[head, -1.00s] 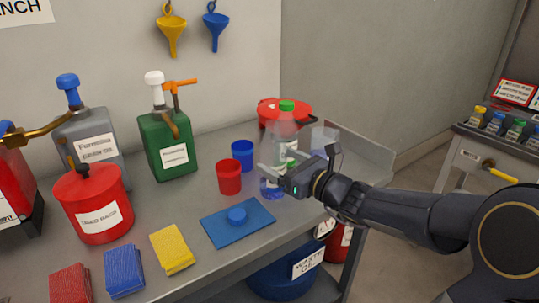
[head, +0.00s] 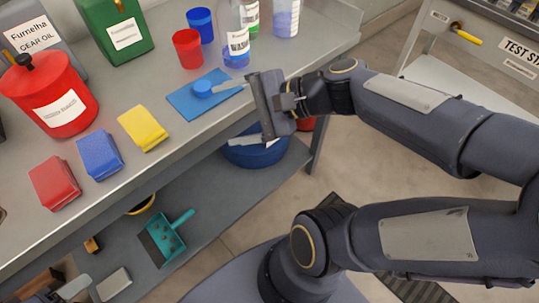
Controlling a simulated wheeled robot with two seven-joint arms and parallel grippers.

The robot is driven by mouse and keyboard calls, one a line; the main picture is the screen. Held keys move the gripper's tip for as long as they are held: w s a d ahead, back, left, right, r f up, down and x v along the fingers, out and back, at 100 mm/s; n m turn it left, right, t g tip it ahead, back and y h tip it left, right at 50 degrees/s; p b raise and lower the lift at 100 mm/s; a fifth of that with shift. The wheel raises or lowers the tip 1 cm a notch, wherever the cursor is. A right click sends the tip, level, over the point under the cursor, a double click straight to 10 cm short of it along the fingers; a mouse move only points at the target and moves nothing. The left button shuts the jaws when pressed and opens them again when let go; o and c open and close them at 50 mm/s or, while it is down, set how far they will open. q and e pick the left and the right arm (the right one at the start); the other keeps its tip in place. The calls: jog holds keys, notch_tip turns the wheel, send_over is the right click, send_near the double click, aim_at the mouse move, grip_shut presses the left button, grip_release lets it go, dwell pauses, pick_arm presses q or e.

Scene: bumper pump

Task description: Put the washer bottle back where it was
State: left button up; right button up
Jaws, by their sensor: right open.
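The clear washer bottle (head: 235,48), with blue liquid low in it and a partly legible white label, stands upright on the grey bench, its top cut off by the picture edge. It is just beyond the right back corner of a blue mat (head: 187,103). A round blue piece (head: 203,89) sits on the mat. My right gripper (head: 246,99) is open and empty, in front of the bottle and apart from it. One pale finger reaches left over the mat beside the round piece. My left gripper is not in view.
A red cup (head: 187,50), a blue cup (head: 200,24) and another clear container (head: 286,17) stand near the bottle. Yellow (head: 143,128), blue (head: 99,155) and red (head: 54,184) blocks lie along the front. A blue drum (head: 255,152) and teal dustpan (head: 167,239) are below.

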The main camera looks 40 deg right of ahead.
jog(key=s+d+f+n+g+h, duration=0.1)
jog(key=s+f+n+g+h, duration=0.2)
jog(key=n, duration=1.1)
jog(key=s+f+h, duration=0.2)
jog(key=s+f, duration=0.2)
jog(key=s, duration=0.2)
jog(key=shift+f+n+g+h, duration=0.3)
jog(key=shift+f, duration=0.05)
jog(key=shift+d, duration=0.1)
notch_tip(320, 180, up, 19)
jog(key=p, duration=1.9)
